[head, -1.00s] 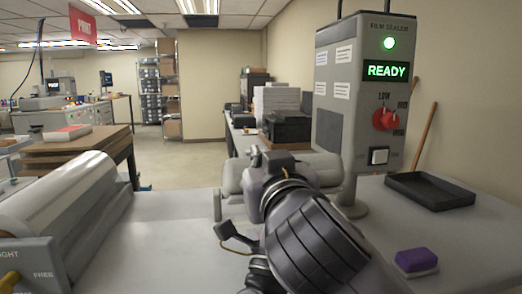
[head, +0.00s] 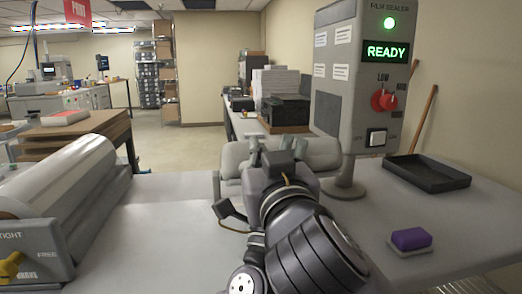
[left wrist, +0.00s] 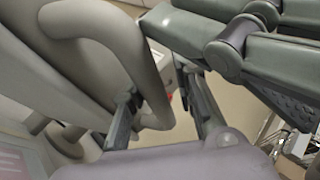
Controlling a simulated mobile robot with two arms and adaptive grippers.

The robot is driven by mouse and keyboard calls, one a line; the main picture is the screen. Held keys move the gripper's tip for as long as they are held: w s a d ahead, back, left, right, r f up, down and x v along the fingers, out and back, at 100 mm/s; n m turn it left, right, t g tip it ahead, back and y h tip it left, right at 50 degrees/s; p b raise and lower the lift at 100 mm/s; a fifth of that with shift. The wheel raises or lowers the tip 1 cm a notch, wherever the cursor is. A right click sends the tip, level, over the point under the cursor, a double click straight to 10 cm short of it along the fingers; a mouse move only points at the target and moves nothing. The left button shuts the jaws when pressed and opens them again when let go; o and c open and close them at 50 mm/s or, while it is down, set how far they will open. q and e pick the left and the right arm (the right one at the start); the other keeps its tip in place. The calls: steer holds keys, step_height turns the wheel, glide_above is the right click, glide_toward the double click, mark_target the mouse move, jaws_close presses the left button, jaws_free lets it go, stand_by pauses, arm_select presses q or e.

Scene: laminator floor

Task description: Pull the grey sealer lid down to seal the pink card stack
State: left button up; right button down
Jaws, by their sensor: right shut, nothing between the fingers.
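The grey sealer lid (head: 232,160) is a rounded bar beside the sealer column in the head view. Its curved grey handle (left wrist: 143,70) fills the left of the left wrist view. My left gripper (head: 272,148) is at the lid, partly hiding it. In the left wrist view its fingers (left wrist: 165,115) are apart, with the handle's end between them; firm contact cannot be told.
The sealer column (head: 365,75) shows a green READY sign. A black tray (head: 428,173) and a purple block (head: 411,238) on a pale base lie to the right. A film roll machine (head: 60,190) stands at left. The pale tabletop between is clear.

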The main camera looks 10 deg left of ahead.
arm_select(q)
steer(key=o, duration=0.3)
steer(key=shift+s+r, duration=0.2)
steer(key=shift+w+f, duration=0.2)
steer(key=shift+w, duration=0.05)
arm_select(e)
steer(key=shift+w+f, duration=0.3)
steer(key=shift+w, duration=0.1)
